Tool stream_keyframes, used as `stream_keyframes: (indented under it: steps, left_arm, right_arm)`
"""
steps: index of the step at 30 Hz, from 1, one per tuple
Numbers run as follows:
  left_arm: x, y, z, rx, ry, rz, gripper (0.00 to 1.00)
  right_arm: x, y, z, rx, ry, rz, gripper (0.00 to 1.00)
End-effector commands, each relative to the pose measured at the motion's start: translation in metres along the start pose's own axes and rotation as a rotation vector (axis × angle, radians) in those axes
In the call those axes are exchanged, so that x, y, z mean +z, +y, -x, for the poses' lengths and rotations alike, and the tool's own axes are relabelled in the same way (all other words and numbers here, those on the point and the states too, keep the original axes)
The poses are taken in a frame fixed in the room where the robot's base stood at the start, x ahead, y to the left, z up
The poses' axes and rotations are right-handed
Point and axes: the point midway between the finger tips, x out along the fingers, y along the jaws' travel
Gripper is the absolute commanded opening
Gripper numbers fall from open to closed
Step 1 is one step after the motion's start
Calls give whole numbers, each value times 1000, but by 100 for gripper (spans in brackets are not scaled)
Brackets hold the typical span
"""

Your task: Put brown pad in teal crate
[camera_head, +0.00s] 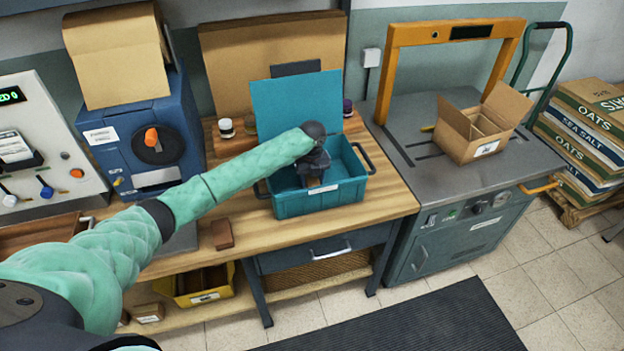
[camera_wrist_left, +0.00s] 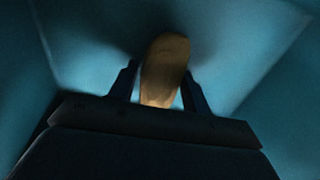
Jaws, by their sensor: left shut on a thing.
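The teal crate (camera_head: 322,200) stands on the wooden workbench with its teal lid (camera_head: 297,103) raised behind it. My left gripper (camera_head: 314,177) reaches down inside the crate. I cannot tell whether the pad touches the crate floor. My right gripper is not in view.
A reddish-brown block (camera_head: 222,233) lies on the bench (camera_head: 385,197) left of the crate. Small jars (camera_head: 226,128) stand behind. A blue machine (camera_head: 143,140) is at left. An open cardboard box (camera_head: 477,132) stands on the grey machine (camera_head: 425,115) at right.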

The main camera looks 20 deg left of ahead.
Motion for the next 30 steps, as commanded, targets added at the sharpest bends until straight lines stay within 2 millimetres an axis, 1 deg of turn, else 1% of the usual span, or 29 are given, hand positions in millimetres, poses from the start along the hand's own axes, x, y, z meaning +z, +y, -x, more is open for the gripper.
stream_keyframes:
  steps: [2,3,5,6,14,16,19,20,21,22,30]
  left_arm:
    - [0,0,-2,0,0,0,27]
    - [0,0,-2,0,0,0,56]
    - [0,0,-2,0,0,0,68]
    - [0,0,-2,0,0,0,70]
    - [0,0,-1,0,0,0,70]
    - [0,0,2,0,0,0,70]
    - [1,0,9,-1,-2,0,70]
    - [1,0,13,-1,-2,0,70]
    - [1,0,18,-1,-3,-1,70]
    - [1,0,23,-1,-3,-1,70]
    - [1,-1,76,-3,-3,-1,70]
  right_arm:
    - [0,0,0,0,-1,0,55]
    - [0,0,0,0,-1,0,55]
    - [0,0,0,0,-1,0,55]
    - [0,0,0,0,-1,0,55]
    - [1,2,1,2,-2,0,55]
    - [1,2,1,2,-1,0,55]
    - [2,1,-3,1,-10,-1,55]
    - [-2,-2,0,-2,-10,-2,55]
    - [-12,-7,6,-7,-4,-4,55]
    - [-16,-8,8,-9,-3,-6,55]
    - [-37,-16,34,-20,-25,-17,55]
